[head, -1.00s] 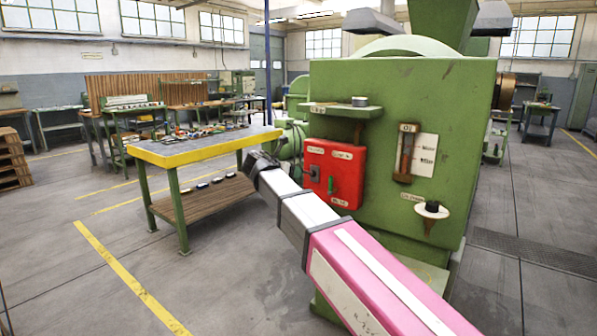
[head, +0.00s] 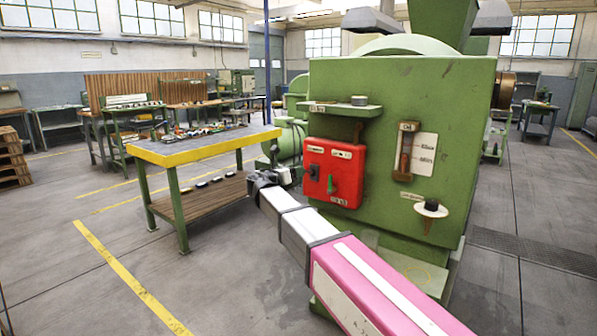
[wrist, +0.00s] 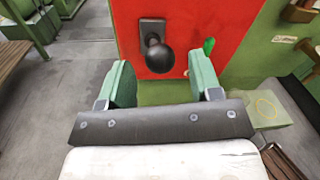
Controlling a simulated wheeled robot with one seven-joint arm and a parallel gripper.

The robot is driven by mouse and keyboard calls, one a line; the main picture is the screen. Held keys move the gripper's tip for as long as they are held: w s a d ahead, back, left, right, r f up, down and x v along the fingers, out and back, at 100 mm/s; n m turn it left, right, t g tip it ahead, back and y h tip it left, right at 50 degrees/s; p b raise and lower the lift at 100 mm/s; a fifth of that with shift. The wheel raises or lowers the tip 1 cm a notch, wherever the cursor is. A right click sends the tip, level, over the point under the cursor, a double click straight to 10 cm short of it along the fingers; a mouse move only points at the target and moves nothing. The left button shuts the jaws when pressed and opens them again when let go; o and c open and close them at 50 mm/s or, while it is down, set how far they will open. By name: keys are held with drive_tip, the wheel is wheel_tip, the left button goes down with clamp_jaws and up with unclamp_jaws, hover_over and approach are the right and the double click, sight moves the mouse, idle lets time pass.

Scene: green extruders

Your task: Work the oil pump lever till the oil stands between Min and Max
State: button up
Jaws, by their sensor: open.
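The red box (head: 334,172) on the front of the green machine carries a black knob on a dark plate and a small green handle (head: 330,185). In the wrist view the black knob (wrist: 160,58) is just beyond my fingertips, and the green handle (wrist: 208,46) is to its right. My gripper (wrist: 163,85) is open and empty, its green fingers well apart, in front of the box's lower part. In the head view it is left of the box (head: 265,182). The oil gauge (head: 405,157) has two labels beside it; its oil level is too small to read. Which part is the pump lever is unclear.
A dark knob on a pale round plate (head: 431,208) sticks out at the machine's lower right. A small green shelf (head: 345,111) is above the red box. A yellow-edged workbench (head: 205,150) stands to the left. The floor in front is clear.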

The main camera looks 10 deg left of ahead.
drive_tip(key=shift+x, duration=1.5)
clamp_jaws()
wheel_tip(320, 180, down, 9)
drive_tip(key=t+h, duration=0.3)
drive_tip(key=t, duration=0.1)
drive_tip(key=shift+m+t, duration=0.3)
drive_tip(key=shift+m, duration=0.1)
drive_tip(key=shift+w+f, duration=0.1)
unclamp_jaws()
